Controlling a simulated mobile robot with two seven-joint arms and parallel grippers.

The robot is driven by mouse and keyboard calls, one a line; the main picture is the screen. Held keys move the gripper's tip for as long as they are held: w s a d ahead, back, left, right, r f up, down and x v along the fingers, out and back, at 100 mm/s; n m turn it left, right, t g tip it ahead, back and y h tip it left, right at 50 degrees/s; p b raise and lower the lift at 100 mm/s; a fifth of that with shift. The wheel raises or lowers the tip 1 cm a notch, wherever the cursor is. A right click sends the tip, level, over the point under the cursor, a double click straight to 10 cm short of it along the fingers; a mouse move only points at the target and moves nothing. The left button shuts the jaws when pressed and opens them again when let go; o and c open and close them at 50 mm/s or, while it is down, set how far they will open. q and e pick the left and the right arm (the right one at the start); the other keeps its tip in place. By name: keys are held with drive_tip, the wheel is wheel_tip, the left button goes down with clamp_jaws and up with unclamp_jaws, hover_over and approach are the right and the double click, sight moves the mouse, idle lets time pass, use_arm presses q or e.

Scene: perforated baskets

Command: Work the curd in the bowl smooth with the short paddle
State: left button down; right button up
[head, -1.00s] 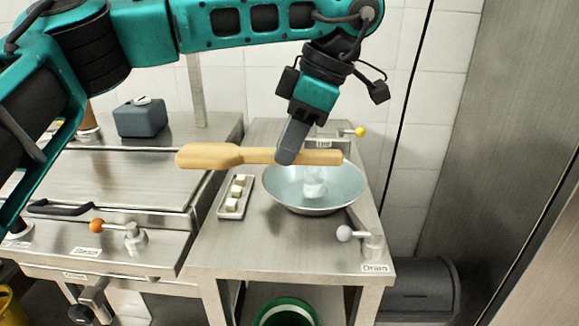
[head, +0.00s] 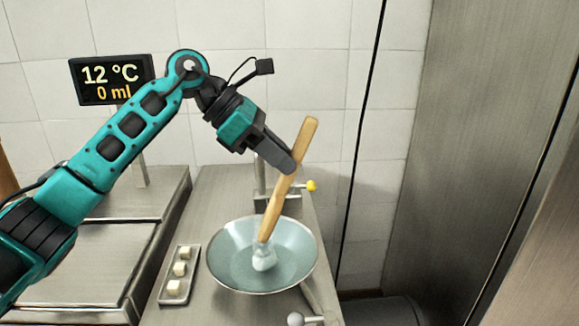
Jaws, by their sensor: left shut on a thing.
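The short wooden paddle (head: 275,209) stands tilted over the bowl, its top leaning right. My left gripper (head: 290,168) is shut on its upper part. The wide grey-blue bowl (head: 225,262) sits on the steel counter. The white curd (head: 264,258) is a small lump near the middle of the bowl. The paddle's lower end meets the curd; how deep it goes in cannot be told. My right gripper is not in view.
A small tray (head: 176,289) with white cubes lies left of the bowl. A display (head: 112,79) reads 12 °C and 0 ml. A yellow-knobbed valve (head: 311,186) stands behind the bowl, and a white knob (head: 295,319) is in front. A tall steel panel (head: 450,130) closes off the right.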

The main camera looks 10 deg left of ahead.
use_arm(q)
drive_tip(key=shift+n+t+h, duration=0.4)
drive_tip(key=shift+h, duration=0.1)
drive_tip(key=shift+w+a+f+b, duration=0.35)
drive_tip(key=shift+f+b, duration=0.3)
drive_tip(key=shift+f, duration=0.15)
drive_tip(key=shift+w+a+f+b, duration=0.35)
drive_tip(key=shift+f+b, duration=0.25)
drive_tip(key=shift+f, duration=0.15)
drive_tip(key=shift+w+a+f+b, duration=0.35)
drive_tip(key=shift+f+b, duration=0.3)
drive_tip(key=shift+f, duration=0.4)
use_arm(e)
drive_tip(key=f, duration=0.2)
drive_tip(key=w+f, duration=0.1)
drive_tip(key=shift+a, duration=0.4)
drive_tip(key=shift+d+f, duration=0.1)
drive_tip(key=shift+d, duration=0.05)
use_arm(q)
drive_tip(key=shift+f+b, duration=0.25)
drive_tip(key=shift+b, duration=0.1)
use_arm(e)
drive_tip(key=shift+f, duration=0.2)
